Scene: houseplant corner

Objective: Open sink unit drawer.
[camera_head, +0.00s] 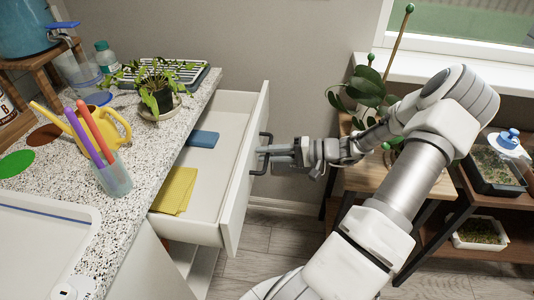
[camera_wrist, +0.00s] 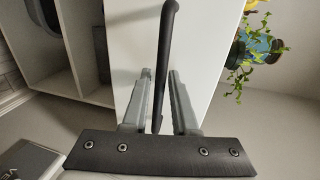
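The sink unit drawer (camera_head: 236,185) is pulled well out from under the speckled counter, its inside in view. Its black bar handle (camera_head: 264,138) stands on the white front. My gripper (camera_head: 268,150) reaches the handle from the right. In the wrist view, the handle (camera_wrist: 165,45) runs between the two fingers of my gripper (camera_wrist: 161,75), with narrow gaps showing beside it. The fingers are apart around the handle and do not look clamped on it. A yellow cloth (camera_head: 175,190) and a blue sponge (camera_head: 202,139) lie in the drawer.
The counter (camera_head: 125,225) holds a potted plant (camera_head: 158,90), a yellow watering can (camera_head: 95,125) and a cup of pens (camera_head: 113,178). A wooden plant stand (camera_head: 372,178) and a shelf with trays (camera_head: 490,170) stand right, near my arm. Floor (camera_head: 270,235) shows before the drawer.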

